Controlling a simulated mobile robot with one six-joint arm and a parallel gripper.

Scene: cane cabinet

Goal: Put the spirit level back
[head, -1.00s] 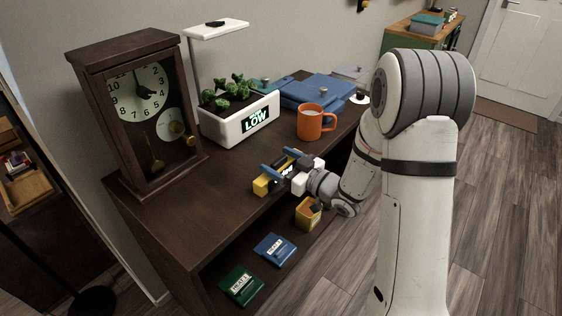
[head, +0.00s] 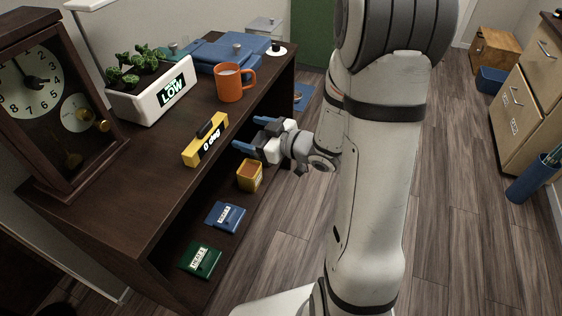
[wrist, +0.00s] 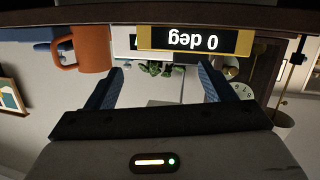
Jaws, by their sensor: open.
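The yellow spirit level (head: 206,141), with a black display reading "0 deg", stands on the dark wooden cabinet top (head: 140,180) near its front edge. It also shows upside down in the wrist view (wrist: 195,40). My gripper (head: 250,135) is open and empty, just to the right of the level and apart from it, by the cabinet's front edge. In the wrist view its two blue fingers (wrist: 160,88) are spread wide, with nothing between them.
An orange mug (head: 230,84), a white planter marked LOW (head: 150,98) and a pendulum clock (head: 50,110) stand on the top. A blue case (head: 225,52) lies behind. The shelf below holds a yellow box (head: 250,176), a blue box (head: 226,216) and a green box (head: 200,260).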

